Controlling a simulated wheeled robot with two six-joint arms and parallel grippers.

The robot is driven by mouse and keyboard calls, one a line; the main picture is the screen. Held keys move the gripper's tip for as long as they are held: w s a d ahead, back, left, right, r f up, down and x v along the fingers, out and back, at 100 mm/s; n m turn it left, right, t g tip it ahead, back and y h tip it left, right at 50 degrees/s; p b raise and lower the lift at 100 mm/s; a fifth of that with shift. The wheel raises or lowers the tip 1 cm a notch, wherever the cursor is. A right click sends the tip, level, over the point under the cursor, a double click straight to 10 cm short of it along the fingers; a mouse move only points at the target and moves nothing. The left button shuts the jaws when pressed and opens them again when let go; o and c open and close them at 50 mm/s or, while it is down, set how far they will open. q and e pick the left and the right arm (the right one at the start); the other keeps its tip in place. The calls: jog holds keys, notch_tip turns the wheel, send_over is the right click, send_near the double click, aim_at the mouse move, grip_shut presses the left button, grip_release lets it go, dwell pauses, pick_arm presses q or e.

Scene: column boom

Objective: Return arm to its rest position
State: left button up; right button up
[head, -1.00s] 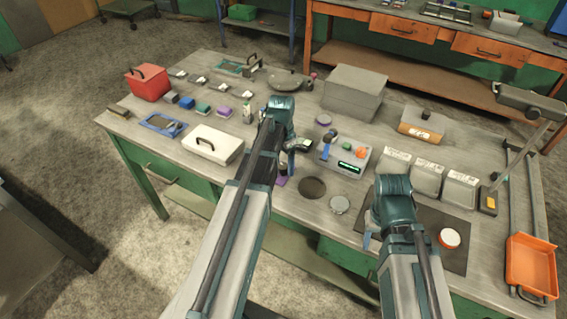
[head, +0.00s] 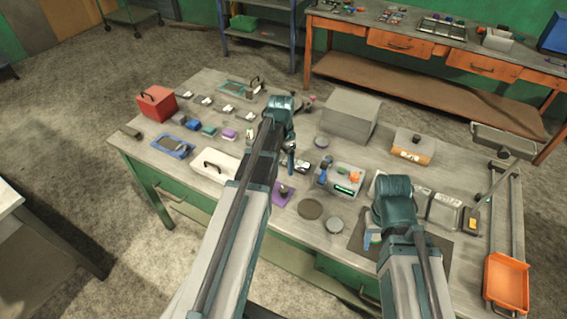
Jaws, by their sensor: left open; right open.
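My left arm reaches in from the bottom over the middle of the workbench (head: 330,240). Its gripper (head: 290,163) points down above the bench, open and small in the picture; nothing shows held in it. A purple mat or block (head: 283,197) with a dark knob lies below and in front of it. My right arm stands over the bench's front right. Its gripper (head: 372,238), open, is mostly hidden behind the teal wrist, over the dark mat (head: 437,250).
A grey control box (head: 345,180) with a green display stands between the arms. A white case (head: 215,165), red box (head: 157,103), large grey box (head: 350,116) and orange tray (head: 507,282) stand around. A round dark disc (head: 310,208) lies near the front edge.

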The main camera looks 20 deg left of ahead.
pick_arm(q)
jog(key=shift+r, duration=0.6)
pick_arm(e)
jog(key=shift+r, duration=0.65)
pick_arm(q)
jog(key=s+d+f+b, duration=0.2)
jog(key=s+d, duration=0.6)
jog(key=d, duration=0.3)
jog(key=s+d+f+n+y+b, duration=0.1)
jog(key=s+d+f, duration=0.1)
jog(key=s+d, duration=0.6)
jog(key=d, duration=0.3)
jog(key=shift+s+y+b, duration=0.15)
jog(key=shift+y+b, duration=0.15)
jog(key=shift+b, duration=0.05)
pick_arm(e)
notch_tip(320, 180, down, 4)
jog(key=shift+f, duration=0.15)
pick_arm(q)
jog(key=shift+d, duration=0.1)
